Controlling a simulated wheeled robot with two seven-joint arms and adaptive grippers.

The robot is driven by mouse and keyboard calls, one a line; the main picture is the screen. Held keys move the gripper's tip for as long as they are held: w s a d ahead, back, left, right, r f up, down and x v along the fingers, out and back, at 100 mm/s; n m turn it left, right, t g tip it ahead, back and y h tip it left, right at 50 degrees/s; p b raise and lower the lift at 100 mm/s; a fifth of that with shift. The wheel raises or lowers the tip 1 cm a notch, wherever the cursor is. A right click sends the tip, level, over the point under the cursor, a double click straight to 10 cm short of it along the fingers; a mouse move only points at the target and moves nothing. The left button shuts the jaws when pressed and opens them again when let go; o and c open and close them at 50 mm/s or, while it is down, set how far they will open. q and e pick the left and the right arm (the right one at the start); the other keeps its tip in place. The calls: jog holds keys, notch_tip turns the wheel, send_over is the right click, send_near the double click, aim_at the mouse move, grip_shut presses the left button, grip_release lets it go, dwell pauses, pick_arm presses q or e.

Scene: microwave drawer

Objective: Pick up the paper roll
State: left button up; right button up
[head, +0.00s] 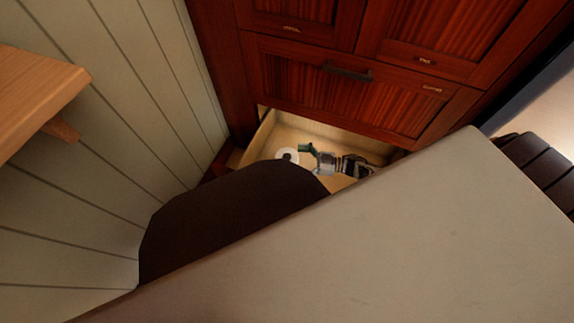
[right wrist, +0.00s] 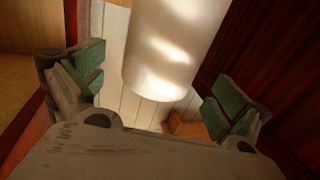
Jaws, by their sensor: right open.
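The white paper roll (head: 287,155) stands in the open lower drawer in the head view, with its round end and dark core facing up. My right gripper (head: 306,151) is just to the right of it, low in the drawer, with its fingers toward the roll. In the right wrist view the roll (right wrist: 166,42) is a pale cylinder ahead of the open green-padded fingers (right wrist: 152,88), roughly between them. I cannot tell whether a finger touches it. My left gripper is not in view.
The light wooden drawer (head: 318,127) is pulled out below a dark red cabinet front (head: 322,85). A dark chair back (head: 225,215) and a pale tabletop (head: 400,240) cover its near side. A panelled wall (head: 140,110) and wooden shelf (head: 35,90) are at left.

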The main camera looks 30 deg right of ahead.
aim_at(286, 159)
jog(key=shift+b+x, duration=1.1)
jog(key=shift+x, duration=1.55)
jog(key=c, duration=1.4)
jog(key=shift+r, duration=0.2)
